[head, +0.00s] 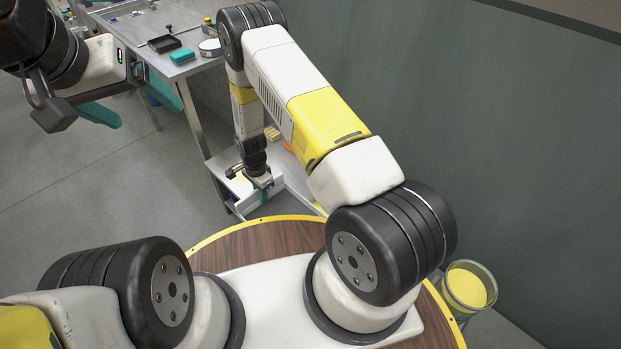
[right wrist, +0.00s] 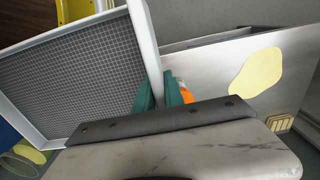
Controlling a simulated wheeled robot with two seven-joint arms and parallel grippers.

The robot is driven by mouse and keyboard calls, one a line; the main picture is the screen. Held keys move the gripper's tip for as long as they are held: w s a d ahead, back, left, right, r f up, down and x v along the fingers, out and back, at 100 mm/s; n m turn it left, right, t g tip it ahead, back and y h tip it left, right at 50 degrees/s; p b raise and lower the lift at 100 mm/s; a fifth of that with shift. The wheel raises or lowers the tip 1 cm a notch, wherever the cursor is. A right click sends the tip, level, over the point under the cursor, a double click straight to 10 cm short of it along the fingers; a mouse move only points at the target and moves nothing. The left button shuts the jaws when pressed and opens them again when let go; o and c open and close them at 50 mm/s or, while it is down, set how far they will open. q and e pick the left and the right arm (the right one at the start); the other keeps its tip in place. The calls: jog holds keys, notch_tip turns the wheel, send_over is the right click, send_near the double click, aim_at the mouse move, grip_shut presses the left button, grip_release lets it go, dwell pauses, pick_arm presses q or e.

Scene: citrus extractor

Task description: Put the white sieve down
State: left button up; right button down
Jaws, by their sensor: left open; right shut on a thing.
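The white sieve (right wrist: 75,85), a white frame around grey mesh, fills the left of the right wrist view. My right gripper (right wrist: 160,95) has its teal fingers on either side of the frame's edge and is shut on it. I cannot tell whether the sieve touches the shelf. My left gripper (head: 132,103) is open and empty at the upper left, away from the sieve.
The steel shelf (right wrist: 222,72) carries a yellow patch (right wrist: 256,72), a tan block (right wrist: 280,122) and a partly hidden orange thing (right wrist: 187,94). The steel table (head: 135,30) above holds a black tray (head: 164,43) and a teal block (head: 182,56). A bucket with yellow contents (head: 468,288) stands at right.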

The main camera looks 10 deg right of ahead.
jog(key=w+d+f, duration=0.1)
jog(key=d+f, duration=0.1)
jog(key=d, duration=0.4)
jog(key=w+d+f, duration=0.1)
jog(key=d+f, duration=0.1)
jog(key=d, duration=0.5)
jog(key=shift+d+f, duration=0.3)
jog(key=shift+f, duration=0.7)
jog(key=c, duration=1.4)
grip_release()
jog(key=shift+c, duration=0.2)
jog(key=shift+r, duration=0.1)
